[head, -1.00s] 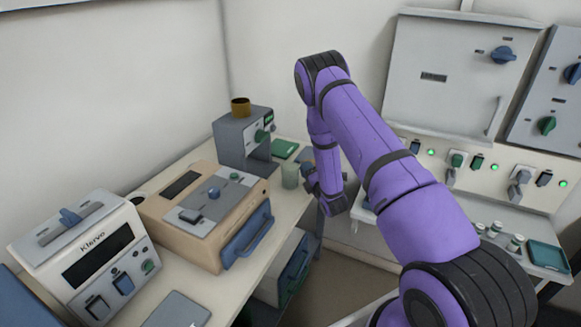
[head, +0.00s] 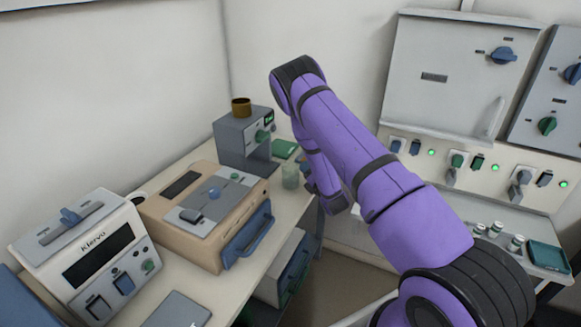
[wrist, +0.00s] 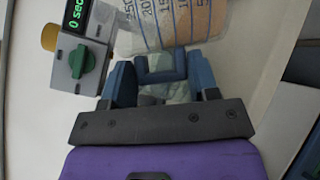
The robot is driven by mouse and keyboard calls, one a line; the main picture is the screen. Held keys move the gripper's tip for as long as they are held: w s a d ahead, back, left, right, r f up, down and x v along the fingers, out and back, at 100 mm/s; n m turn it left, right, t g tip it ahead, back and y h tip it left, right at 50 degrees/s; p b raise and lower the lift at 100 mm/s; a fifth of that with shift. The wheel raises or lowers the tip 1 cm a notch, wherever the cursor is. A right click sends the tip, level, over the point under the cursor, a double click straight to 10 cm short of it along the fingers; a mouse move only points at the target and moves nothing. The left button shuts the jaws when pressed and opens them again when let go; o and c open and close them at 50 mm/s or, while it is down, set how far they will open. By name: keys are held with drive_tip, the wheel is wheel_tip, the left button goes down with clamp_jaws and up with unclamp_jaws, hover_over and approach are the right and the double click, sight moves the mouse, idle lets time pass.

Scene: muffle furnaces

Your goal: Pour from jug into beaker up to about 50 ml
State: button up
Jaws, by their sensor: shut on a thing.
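The jug (wrist: 175,25) is clear with blue graduation marks and tan contents. It fills the top middle of the wrist view and looks close to upright against the rotated picture. My gripper (wrist: 160,78) is shut on its blue handle (wrist: 160,66). The beaker (head: 290,178) is a pale greenish translucent vessel on the bench, just left of my gripper in the head view. A pale translucent shape behind the handle in the wrist view may be the beaker. In the head view my arm hides most of the jug. The beaker's level cannot be read.
A tan furnace (head: 205,215) and white Klervo unit (head: 92,255) fill the bench's front. Small jars (head: 496,229) stand at right.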

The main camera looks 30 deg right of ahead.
idle(0.4)
drive_tip(key=shift+a+r+n, duration=0.1)
drive_tip(key=shift+r+n, duration=0.05)
drive_tip(key=shift+n, duration=0.65)
drive_tip(key=shift+r+n, duration=0.15)
drive_tip(key=shift+n, duration=0.35)
drive_tip(key=shift+r, duration=0.1)
drive_tip(key=shift+a+n, duration=0.15)
drive_tip(key=shift+n, duration=0.25)
drive_tip(key=shift+r+n, duration=0.15)
drive_tip(key=shift+n, duration=0.45)
idle(0.4)
drive_tip(key=shift+r, duration=0.1)
drive_tip(key=shift+n, duration=0.5)
idle(2.9)
